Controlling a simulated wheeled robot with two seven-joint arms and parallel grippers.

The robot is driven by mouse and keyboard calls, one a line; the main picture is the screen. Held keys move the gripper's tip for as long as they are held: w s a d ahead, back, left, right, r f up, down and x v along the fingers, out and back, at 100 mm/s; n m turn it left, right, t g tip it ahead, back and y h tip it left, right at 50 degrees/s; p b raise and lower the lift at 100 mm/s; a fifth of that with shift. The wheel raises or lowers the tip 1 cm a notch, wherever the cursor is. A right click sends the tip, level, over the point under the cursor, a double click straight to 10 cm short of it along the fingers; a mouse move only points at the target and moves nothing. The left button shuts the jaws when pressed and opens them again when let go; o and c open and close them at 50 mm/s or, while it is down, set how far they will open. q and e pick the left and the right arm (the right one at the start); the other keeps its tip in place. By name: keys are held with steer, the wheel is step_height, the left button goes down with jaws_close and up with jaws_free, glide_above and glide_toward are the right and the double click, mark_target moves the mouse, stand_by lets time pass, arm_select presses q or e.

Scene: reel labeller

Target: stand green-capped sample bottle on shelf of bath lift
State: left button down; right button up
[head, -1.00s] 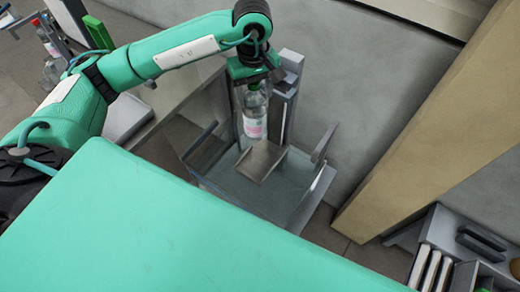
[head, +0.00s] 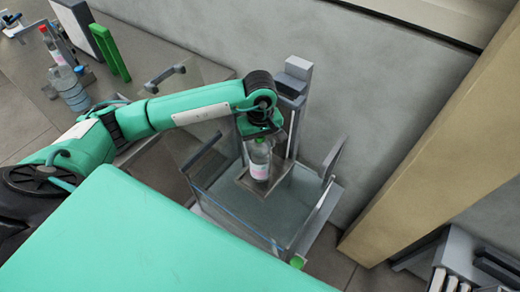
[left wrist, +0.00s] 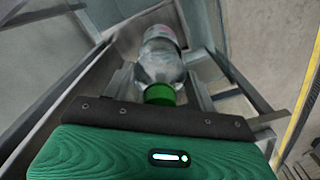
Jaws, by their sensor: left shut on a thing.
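The clear sample bottle (head: 260,163) with a pink-and-white label hangs upright from my left gripper (head: 260,137). In the left wrist view, its green cap (left wrist: 160,94) sits between the fingers and the bottle body (left wrist: 161,57) points away. The bath lift's shelf (head: 262,192) is a small grey-brown plate above the bath. The bottle's base is over the shelf and looks very near or touching it; I cannot tell which. The lift's grey column (head: 291,95) stands behind the gripper. My right gripper is not in view.
The clear-walled bath (head: 250,215) surrounds the shelf, with raised grey arms at its sides. A tan post (head: 420,135) stands at the right. A large clear bottle (head: 68,88) and a green upright piece (head: 109,50) stand at the far left.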

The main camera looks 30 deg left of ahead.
arm_select(q)
step_height(320, 180, down, 3)
steer(key=shift+r+b, duration=0.15)
steer(key=shift+b, duration=0.2)
steer(key=shift+c, duration=2.3)
jaws_free()
